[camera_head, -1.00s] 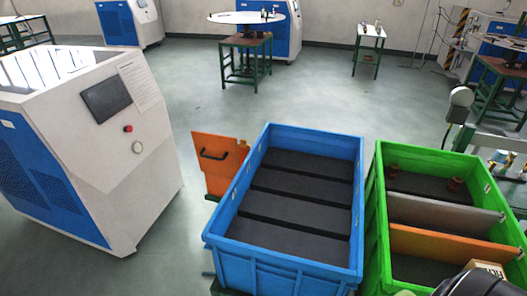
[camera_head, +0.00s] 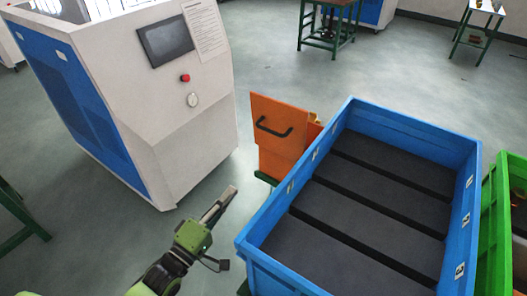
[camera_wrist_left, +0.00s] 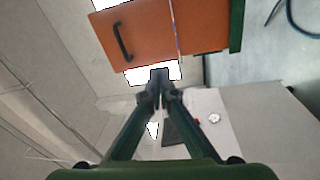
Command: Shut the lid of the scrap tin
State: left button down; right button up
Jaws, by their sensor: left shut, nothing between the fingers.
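The scrap tin is orange, and its lid (camera_head: 276,132) is a flat orange panel with a black handle. The lid stands steeply upright, left of the blue crate. A narrow part of the tin's body (camera_head: 314,130) shows behind it; the rest is hidden. In the left wrist view the lid (camera_wrist_left: 150,32) and the body (camera_wrist_left: 203,25) show side by side with a thin gap between them. My left gripper (camera_head: 228,193) is shut and empty, in front of and below the lid, apart from it. Its closed fingertips (camera_wrist_left: 160,76) point toward the lid's edge. My right gripper is not in view.
The blue crate (camera_head: 258,238) stands close to the right of the tin. A green crate (camera_head: 496,215) is beyond it. A white and blue machine (camera_head: 135,105) stands left of the tin. Open floor lies between machine and tin.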

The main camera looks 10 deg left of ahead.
pick_arm(q)
jog(key=w+d+r+n+t+h, duration=0.1)
jog(key=w+d+r+h, duration=0.15)
jog(key=r, duration=0.55)
jog(key=p+x, duration=0.2)
jog(key=x, duration=0.8)
jog(key=shift+w+f+y, duration=0.25)
jog(key=shift+y, duration=0.2)
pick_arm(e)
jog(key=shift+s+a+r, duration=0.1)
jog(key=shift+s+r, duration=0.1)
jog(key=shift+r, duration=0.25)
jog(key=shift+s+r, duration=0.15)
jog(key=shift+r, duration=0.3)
pick_arm(q)
jog(key=shift+d+p, duration=0.15)
jog(key=shift+p, duration=0.15)
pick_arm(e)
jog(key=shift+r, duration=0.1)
